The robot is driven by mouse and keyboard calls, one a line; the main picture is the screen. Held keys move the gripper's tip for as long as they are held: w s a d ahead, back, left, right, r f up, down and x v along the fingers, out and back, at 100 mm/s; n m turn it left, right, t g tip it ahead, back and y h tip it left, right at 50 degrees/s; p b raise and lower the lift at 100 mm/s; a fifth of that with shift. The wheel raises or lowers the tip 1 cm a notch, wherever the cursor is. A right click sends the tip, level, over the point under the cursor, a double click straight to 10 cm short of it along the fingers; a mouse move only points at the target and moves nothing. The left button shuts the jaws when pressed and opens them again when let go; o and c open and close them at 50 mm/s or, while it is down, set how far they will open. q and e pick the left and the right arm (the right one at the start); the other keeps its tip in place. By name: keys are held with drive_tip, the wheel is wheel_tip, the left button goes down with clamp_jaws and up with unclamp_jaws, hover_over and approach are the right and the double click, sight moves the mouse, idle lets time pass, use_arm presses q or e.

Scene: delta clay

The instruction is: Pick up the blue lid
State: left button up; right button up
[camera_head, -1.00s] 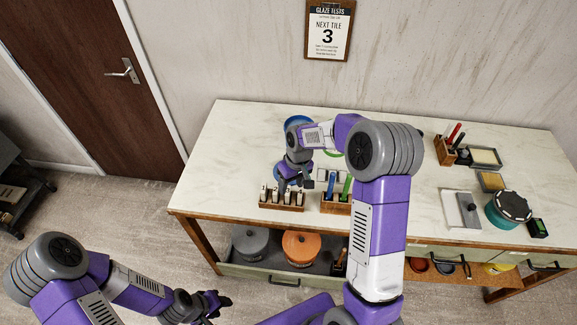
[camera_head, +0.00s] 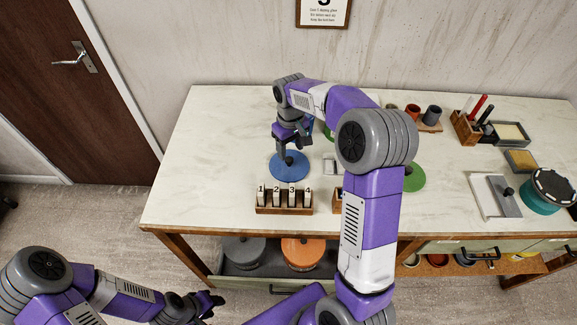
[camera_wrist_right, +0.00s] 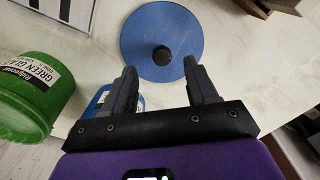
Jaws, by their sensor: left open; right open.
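The blue lid (camera_head: 289,167) is a flat round disc lying on the pale table top, behind the numbered tile rack. In the right wrist view the blue lid (camera_wrist_right: 160,30) shows a dark round knob (camera_wrist_right: 162,55) at its middle. My right gripper (camera_head: 288,158) is over the lid in the head view. In the wrist view the right gripper (camera_wrist_right: 163,72) is open, with its fingers apart on either side of the knob's line and nothing held. My left gripper (camera_head: 217,300) is low at the left, away from the table, open and empty.
A green glaze bucket (camera_wrist_right: 32,95) lies near the right gripper, and a blue container shows partly behind a finger. The numbered tile rack (camera_head: 285,202) stands at the front edge. A green lid (camera_head: 414,178) lies to the right. The table's left part is clear.

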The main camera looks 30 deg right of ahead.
sight(289, 159)
wheel_tip(289, 159, down, 5)
drive_tip(key=shift+w+a+r+b, duration=0.1)
drive_tip(key=shift+w+b, duration=0.05)
drive_tip(key=shift+b, duration=0.5)
clamp_jaws()
